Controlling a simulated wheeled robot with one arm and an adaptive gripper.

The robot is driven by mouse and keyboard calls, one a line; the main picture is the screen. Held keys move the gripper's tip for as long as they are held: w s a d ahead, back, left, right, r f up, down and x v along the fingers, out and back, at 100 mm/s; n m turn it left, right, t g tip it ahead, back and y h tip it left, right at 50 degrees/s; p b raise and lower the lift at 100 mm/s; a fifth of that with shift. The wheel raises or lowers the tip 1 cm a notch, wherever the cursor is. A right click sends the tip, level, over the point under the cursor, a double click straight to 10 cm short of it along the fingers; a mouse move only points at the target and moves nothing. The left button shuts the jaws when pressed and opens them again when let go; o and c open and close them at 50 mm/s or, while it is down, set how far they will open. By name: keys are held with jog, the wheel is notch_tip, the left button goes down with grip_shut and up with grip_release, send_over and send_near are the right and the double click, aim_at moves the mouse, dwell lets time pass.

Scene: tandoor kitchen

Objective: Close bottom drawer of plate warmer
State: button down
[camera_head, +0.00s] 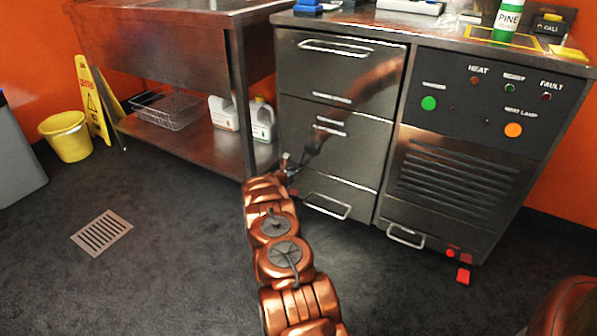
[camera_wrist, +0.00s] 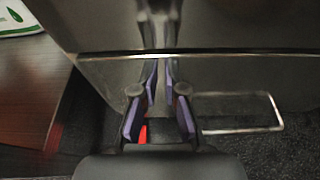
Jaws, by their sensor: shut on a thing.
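The plate warmer is a steel cabinet (camera_head: 432,143) with a stack of drawers at its left. Its bottom drawer (camera_head: 350,196) has a pale wire handle (camera_head: 325,206); the handle also shows at the right in the wrist view (camera_wrist: 278,113). The drawer front looks nearly flush, but I cannot tell whether a small gap remains. My gripper (camera_head: 291,168) is at the left part of this front, left of the handle. In the wrist view, its purple-padded fingers (camera_wrist: 162,70) are close together by the bright seam above the drawer. What lies between them is not clear.
A steel table with a lower shelf (camera_head: 190,143) holding white jugs (camera_head: 262,120) stands close left of the warmer. A yellow bucket (camera_head: 66,136) and wet-floor sign (camera_head: 92,100) are further left. The dark floor around a drain grate (camera_head: 102,232) is clear.

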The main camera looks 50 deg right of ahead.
jog(key=shift+s+d+r, duration=0.35)
jog(key=shift+d, duration=0.05)
jog(key=w+f+p+v, duration=0.1)
jog(key=p+v, duration=0.6)
jog(key=v, duration=0.7)
jog(key=shift+a+f, duration=0.45)
jog(key=shift+a, duration=0.05)
jog(key=shift+s, duration=0.1)
